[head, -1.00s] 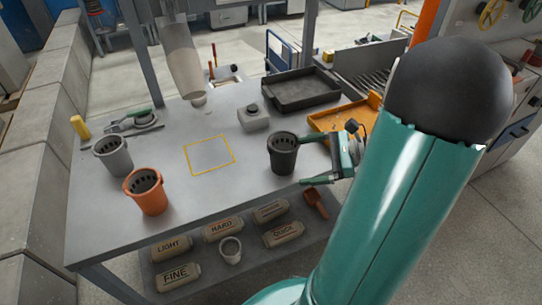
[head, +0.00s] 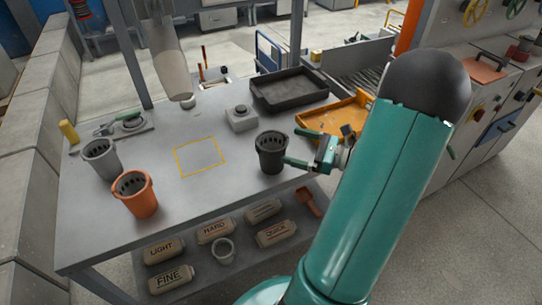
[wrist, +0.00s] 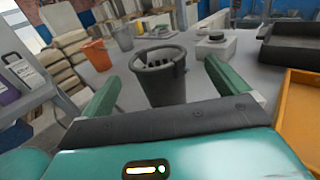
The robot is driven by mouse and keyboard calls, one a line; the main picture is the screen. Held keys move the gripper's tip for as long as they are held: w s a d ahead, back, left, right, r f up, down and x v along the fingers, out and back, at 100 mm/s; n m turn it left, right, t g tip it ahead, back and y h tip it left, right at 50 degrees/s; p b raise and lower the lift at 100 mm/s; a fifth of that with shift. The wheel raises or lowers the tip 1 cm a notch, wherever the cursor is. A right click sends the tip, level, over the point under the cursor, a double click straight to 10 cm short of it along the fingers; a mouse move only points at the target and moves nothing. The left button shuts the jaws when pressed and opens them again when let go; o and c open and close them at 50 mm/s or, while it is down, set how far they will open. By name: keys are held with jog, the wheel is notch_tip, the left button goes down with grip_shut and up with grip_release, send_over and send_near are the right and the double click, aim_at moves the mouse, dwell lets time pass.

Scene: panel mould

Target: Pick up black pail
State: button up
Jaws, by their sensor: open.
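The black pail (head: 271,153) stands upright on the grey table, right of the yellow outlined square. It also shows in the wrist view (wrist: 162,82), centred ahead of my gripper, with a slotted dark insert inside its rim. My gripper (head: 297,152) is at the pail's right side in the head view, its green fingers pointing left. In the wrist view the two fingers (wrist: 158,80) are spread wide, one to each side of the pail's near part. Nothing is held. Whether a finger touches the pail cannot be told.
An orange pail (head: 135,195) and a grey pail (head: 101,160) stand at the table's left. A grey block with a knob (head: 241,119), a black tray (head: 288,92) and an orange tray (head: 330,119) lie behind the black pail. Labelled bags (head: 171,279) lie on the lower shelf.

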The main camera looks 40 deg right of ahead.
aim_at(260, 139)
jog(key=x, duration=0.7)
jog(key=shift+w+a+f, duration=0.2)
jog(key=shift+a, duration=0.1)
jog(key=c, duration=1.3)
